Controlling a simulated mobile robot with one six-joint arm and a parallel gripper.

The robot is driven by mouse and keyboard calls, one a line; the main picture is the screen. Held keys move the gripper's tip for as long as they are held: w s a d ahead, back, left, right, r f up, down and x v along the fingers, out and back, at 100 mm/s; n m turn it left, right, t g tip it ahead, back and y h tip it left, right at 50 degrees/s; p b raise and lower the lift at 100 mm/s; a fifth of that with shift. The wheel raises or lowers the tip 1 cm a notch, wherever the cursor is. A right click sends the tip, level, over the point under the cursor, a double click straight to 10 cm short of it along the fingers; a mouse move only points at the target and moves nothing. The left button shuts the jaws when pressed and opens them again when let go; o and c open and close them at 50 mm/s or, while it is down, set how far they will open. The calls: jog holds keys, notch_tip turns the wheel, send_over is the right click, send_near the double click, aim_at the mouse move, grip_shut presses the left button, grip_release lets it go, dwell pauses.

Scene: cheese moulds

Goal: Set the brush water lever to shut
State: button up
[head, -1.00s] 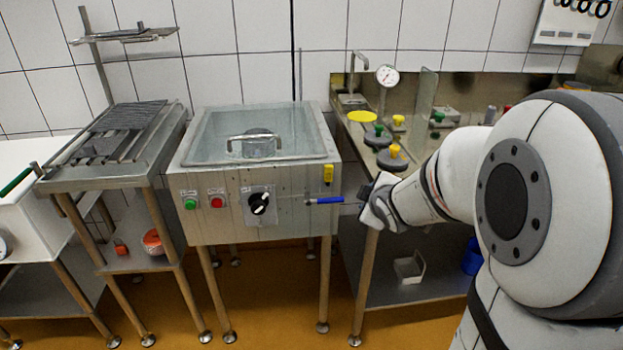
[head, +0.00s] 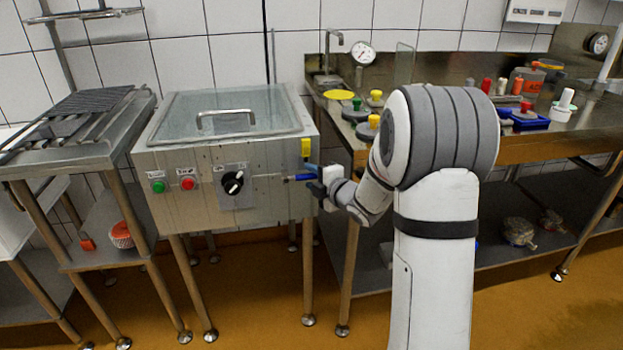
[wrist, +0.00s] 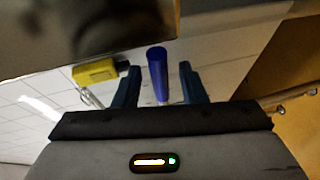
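The brush water lever (head: 300,178) is a blue handle on a thin pipe at the right of the steel washer's front (head: 215,200). It lies about horizontal, pointing right. My gripper (head: 312,175) is at the lever's free end, in front of the washer's right edge. In the wrist view the blue lever (wrist: 158,72) stands between the two dark blue fingers of my gripper (wrist: 160,85), with a gap on each side. The fingers are open and seem not to touch it. The lever's markings are too small to read.
A yellow box (head: 306,147) is fixed just above the lever and shows near the fingers in the wrist view (wrist: 95,72). A black rotary knob (head: 233,182), a red button (head: 188,183) and a green button (head: 158,186) sit to the left. A steel bench (head: 530,150) stands right.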

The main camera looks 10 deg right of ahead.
jog(key=shift+w+a+f, duration=0.1)
jog(key=shift+w+a, duration=0.15)
jog(key=shift+w, duration=0.25)
grip_shut()
dwell(0.3)
